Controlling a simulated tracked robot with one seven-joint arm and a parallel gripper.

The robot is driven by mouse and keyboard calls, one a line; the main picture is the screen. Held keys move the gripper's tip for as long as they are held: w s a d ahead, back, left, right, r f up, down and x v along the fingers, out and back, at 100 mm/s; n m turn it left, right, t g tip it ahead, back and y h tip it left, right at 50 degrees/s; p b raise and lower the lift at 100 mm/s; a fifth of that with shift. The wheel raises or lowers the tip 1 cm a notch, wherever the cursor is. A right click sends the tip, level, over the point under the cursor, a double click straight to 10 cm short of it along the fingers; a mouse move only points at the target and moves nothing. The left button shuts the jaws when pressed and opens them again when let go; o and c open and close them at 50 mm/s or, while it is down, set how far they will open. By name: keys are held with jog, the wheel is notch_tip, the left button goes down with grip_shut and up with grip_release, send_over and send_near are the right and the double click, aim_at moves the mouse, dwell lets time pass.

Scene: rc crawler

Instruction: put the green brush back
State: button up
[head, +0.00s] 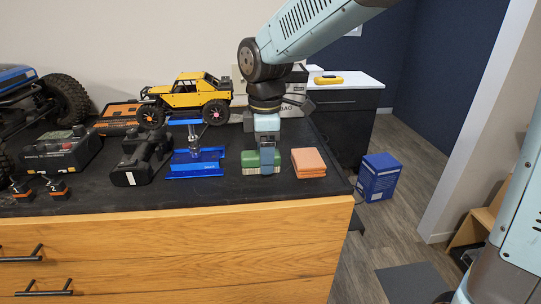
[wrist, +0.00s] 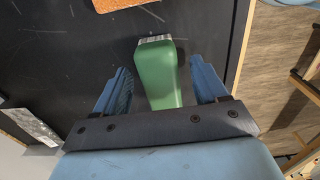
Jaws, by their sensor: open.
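The green brush (head: 252,157) lies on the dark worktop near its front edge, between the blue stand and the orange cloths, with a pale strip along its lower side. My gripper (head: 267,168) points straight down over it and hides part of it. In the wrist view the green brush (wrist: 158,75) shows between the two blue fingers, with a gap on each side. My gripper (wrist: 160,66) is open there. I cannot tell how far the fingertips reach down beside the brush.
A blue metal stand (head: 195,163) is just left of the brush, and folded orange cloths (head: 308,162) lie just right. A yellow crawler (head: 190,97) is behind. A black drill-like tool (head: 140,160) and a charger (head: 62,150) are further left. A blue box (head: 379,177) stands beyond the worktop's right end.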

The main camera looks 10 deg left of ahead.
notch_tip(320, 180, up, 12)
jog(key=shift+f, duration=0.25)
jog(key=shift+d, duration=0.15)
jog(key=s+d+m+t, duration=0.2)
jog(key=d+m, duration=0.7)
jog(key=d, duration=0.7)
jog(key=s+d+f+m+t, duration=0.1)
jog(key=s+d+m, duration=0.3)
jog(key=d+m, duration=0.2)
jog(key=s+d+f+m+t, duration=0.2)
jog(key=s+d+m, duration=0.3)
jog(key=d, duration=0.4)
jog(key=shift+f+m+t, duration=0.3)
jog(key=shift+m, duration=0.1)
